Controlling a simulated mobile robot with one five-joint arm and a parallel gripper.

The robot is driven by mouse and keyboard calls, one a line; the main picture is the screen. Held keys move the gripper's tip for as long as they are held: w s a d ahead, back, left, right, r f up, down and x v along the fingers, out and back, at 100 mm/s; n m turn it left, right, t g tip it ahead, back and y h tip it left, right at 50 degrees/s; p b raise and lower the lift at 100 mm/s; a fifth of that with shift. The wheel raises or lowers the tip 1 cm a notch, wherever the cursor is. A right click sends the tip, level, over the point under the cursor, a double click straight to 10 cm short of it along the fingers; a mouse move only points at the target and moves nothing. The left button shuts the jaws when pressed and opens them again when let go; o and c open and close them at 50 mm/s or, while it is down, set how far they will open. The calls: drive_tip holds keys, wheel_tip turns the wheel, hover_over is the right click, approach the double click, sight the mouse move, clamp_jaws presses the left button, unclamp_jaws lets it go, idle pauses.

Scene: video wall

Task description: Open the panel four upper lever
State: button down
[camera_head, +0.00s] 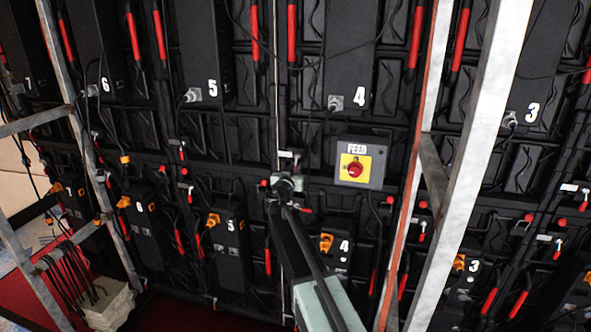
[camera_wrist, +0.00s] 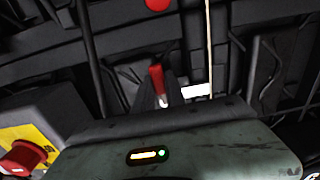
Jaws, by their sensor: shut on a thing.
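The upper panel marked 4 (camera_head: 347,60) is a tall black module right of centre in the head view. My gripper (camera_head: 288,160) is below and left of it, at the seam between the upper and lower rows. In the wrist view a small lever with a red handle (camera_wrist: 157,78) and a pale lower end stands at the dark jaws of my gripper (camera_wrist: 165,97). The jaws are shut on this lever. My gripper hides most of it in the head view, so its exact angle is unclear.
A grey FEED box (camera_head: 375,177) with a yellow plate and red button is just right of my gripper; the button (camera_wrist: 22,158) shows at lower left in the wrist view. A metal upright (camera_head: 465,150) stands further right. Black cables hang across the panels.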

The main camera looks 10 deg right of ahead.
drive_tip(key=shift+d+n, duration=0.1)
drive_tip(key=shift+n, duration=0.2)
drive_tip(key=n, duration=0.2)
drive_tip(key=d+n, duration=0.1)
drive_tip(key=n, duration=0.2)
drive_tip(key=s+d+r+n+p, duration=0.1)
drive_tip(key=n, duration=0.2)
drive_tip(key=shift+r, duration=0.1)
drive_tip(key=n, duration=0.1)
drive_tip(key=n+p, duration=0.1)
drive_tip(key=n, duration=0.1)
drive_tip(key=r+n, duration=0.1)
drive_tip(key=shift+s+d+r+n, duration=0.1)
drive_tip(key=shift+s+d+n, duration=0.1)
drive_tip(key=shift+d+n, duration=0.15)
drive_tip(key=shift+s+d+r+n+p, duration=0.1)
drive_tip(key=shift+r+n+p, duration=0.15)
drive_tip(key=shift+n, duration=0.5)
drive_tip(key=shift+w+r+n+p, duration=0.1)
drive_tip(key=shift+r+n+p, duration=0.15)
drive_tip(key=shift+n, duration=0.5)
drive_tip(key=shift+s+d+r+n+p, duration=0.15)
drive_tip(key=shift+n+p, duration=0.15)
drive_tip(key=shift+n, duration=0.45)
drive_tip(key=shift+a, duration=0.1)
drive_tip(key=c, duration=1.4)
unclamp_jaws()
